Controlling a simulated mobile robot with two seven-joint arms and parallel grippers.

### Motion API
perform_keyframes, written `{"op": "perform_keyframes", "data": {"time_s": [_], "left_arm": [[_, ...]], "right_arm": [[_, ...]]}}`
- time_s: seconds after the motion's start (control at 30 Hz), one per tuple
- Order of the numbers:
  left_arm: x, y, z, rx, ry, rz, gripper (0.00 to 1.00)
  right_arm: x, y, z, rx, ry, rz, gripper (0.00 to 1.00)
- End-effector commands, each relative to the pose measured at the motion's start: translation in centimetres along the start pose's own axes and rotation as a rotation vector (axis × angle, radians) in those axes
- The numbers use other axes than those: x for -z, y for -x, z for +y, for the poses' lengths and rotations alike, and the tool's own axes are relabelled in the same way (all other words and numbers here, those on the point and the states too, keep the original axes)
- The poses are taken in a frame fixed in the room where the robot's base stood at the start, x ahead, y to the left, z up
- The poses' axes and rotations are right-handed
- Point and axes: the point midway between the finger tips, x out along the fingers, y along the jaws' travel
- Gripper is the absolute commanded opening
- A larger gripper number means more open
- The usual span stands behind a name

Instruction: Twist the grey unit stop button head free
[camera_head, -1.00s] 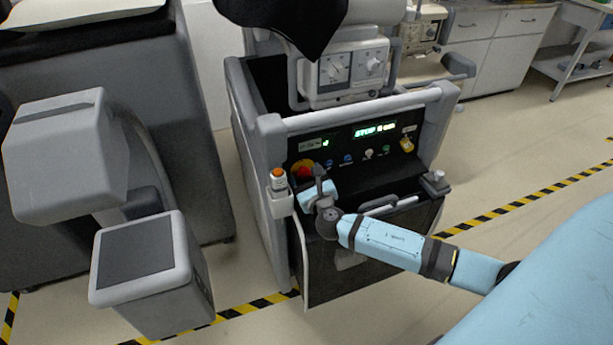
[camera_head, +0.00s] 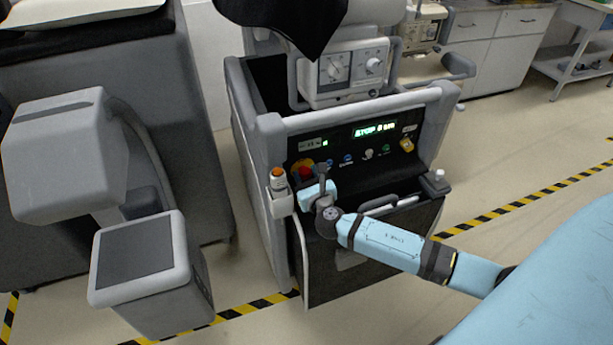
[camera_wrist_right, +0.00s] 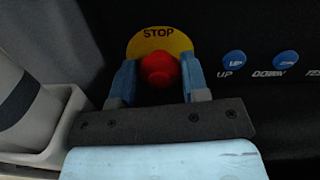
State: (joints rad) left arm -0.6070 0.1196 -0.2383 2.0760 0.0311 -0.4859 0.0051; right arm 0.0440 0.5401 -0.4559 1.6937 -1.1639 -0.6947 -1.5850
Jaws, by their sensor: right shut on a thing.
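The grey unit (camera_head: 262,138) stands in the middle of the head view with a black control panel on its front. Its red stop button head (camera_wrist_right: 160,69) sits in front of a yellow plate marked STOP (camera_wrist_right: 158,41). My right gripper (camera_wrist_right: 159,78) is shut on the red head, one blue finger on each side of it. In the head view the button (camera_head: 302,168) is partly hidden by my right gripper (camera_head: 312,175). My left gripper is in neither view.
Blue UP and DOWN buttons (camera_wrist_right: 234,57) lie right of the stop button. A holder with an orange-topped pendant (camera_head: 278,179) is close on the left. A grey machine (camera_head: 140,255) stands further left. Striped tape (camera_head: 500,209) marks open floor on the right.

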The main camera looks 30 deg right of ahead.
Motion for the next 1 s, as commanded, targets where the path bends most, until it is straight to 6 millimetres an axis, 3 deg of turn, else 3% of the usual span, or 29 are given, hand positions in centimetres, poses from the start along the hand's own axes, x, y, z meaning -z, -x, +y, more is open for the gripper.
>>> {"op": "perform_keyframes", "data": {"time_s": [0.53,1.0], "left_arm": [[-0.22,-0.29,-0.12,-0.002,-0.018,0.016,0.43],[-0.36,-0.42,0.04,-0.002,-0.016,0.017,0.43]], "right_arm": [[0.08,-0.01,-0.03,0.001,-0.373,-0.001,0.18],[-0.07,-0.05,-0.08,0.000,-0.472,-0.002,0.18]]}}
